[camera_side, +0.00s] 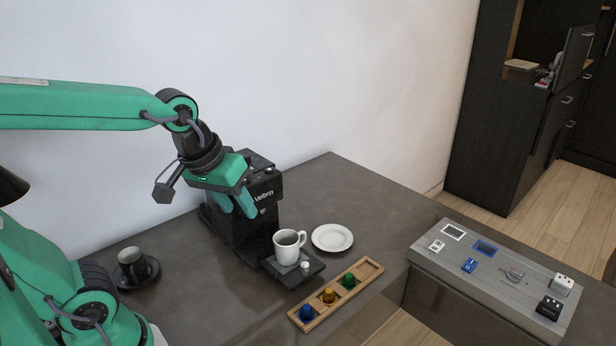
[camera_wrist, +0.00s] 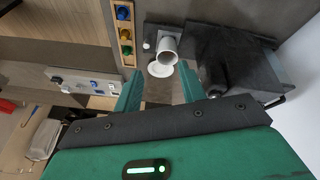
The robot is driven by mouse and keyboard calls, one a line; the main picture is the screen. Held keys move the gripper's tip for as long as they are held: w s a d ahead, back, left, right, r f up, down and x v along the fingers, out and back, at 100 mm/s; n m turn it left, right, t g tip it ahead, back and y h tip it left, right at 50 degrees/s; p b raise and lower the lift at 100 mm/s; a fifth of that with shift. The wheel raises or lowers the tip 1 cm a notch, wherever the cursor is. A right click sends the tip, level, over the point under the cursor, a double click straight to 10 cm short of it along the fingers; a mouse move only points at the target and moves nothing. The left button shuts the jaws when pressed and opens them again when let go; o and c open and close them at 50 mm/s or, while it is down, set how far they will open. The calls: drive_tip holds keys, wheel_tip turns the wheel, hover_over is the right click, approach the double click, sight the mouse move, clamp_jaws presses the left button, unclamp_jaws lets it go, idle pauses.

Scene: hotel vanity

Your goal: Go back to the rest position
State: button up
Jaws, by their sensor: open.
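My gripper (camera_side: 238,205) is open and empty, in front of the upper part of the black coffee machine (camera_side: 262,190). In the wrist view its two green fingers (camera_wrist: 158,92) stand apart with nothing between them. A white mug (camera_side: 288,246) stands upright on the machine's drip tray (camera_side: 312,273), below and to the right of my gripper. The mug also shows in the wrist view (camera_wrist: 166,42), beyond the fingertips. It holds something dark. A white saucer (camera_side: 332,238) lies on the counter to the right of the mug.
A wooden holder (camera_side: 366,279) with blue, yellow and green capsules lies at the front. A dark cup (camera_side: 131,262) on a dark saucer stands at the left. A grey board (camera_side: 500,283) with small items is at the right. The counter behind the white saucer is clear.

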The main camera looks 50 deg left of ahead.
drive_tip(key=shift+s+a+r+m+t, duration=0.15)
drive_tip(key=shift+s+m+t, duration=0.1)
drive_tip(key=shift+s+m, duration=0.5)
drive_tip(key=shift+s+a+r+m+t, duration=0.1)
drive_tip(key=shift+s+m+t, duration=0.1)
drive_tip(key=shift+s+m, duration=0.55)
drive_tip(key=shift+s+a+r+m+t, duration=0.15)
drive_tip(key=shift+s+m+t, duration=0.1)
drive_tip(key=shift+s+m, duration=0.45)
